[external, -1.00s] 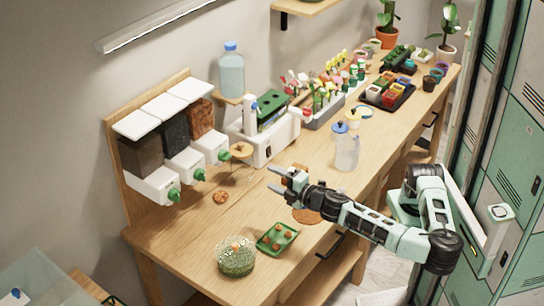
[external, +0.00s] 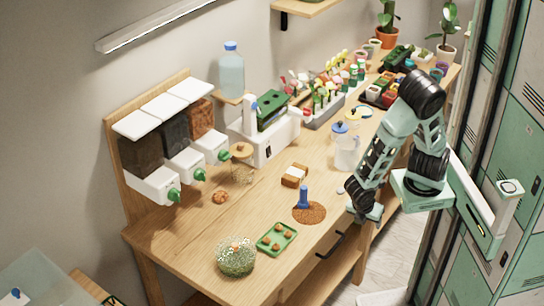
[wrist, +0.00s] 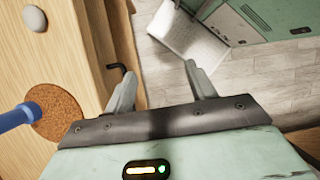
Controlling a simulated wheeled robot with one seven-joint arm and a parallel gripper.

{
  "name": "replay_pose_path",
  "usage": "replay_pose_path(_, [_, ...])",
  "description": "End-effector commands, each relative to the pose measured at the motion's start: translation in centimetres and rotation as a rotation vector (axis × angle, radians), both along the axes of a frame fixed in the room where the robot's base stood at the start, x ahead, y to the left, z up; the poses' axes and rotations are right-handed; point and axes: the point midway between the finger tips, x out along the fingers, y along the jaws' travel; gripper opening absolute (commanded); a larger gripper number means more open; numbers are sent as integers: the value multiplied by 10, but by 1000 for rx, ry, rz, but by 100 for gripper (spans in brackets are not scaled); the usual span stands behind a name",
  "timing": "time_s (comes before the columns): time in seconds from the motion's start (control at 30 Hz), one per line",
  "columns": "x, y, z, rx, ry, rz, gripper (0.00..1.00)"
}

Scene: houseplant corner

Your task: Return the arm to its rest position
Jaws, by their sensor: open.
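My arm is folded up high at the right of the external view, beside the workbench. My gripper (external: 366,212) hangs low at the bench's front edge and is partly hard to make out there. In the wrist view my gripper (wrist: 158,72) shows two fingers spread apart with nothing between them. Beneath them are the grey floor and the bench's front side.
The wooden workbench (external: 180,245) holds a blue upright tool (external: 303,198) on a round cork mat (external: 318,216). Green lockers (external: 500,130) are at the right.

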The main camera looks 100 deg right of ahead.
Motion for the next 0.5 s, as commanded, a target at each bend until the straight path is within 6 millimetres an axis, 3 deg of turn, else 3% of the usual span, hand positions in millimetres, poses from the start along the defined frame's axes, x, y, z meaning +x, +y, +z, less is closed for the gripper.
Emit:
replay_pose_path(0.03, [-2,18,10,55,-30,-24,56])
replay_pose_path(0.2, [-13,69,48,180,-134,-96,56])
replay_pose_path(0.33, [-23,95,78,239,-226,-138,56])
replay_pose_path(0.5, [-35,113,102,273,-314,-173,56])
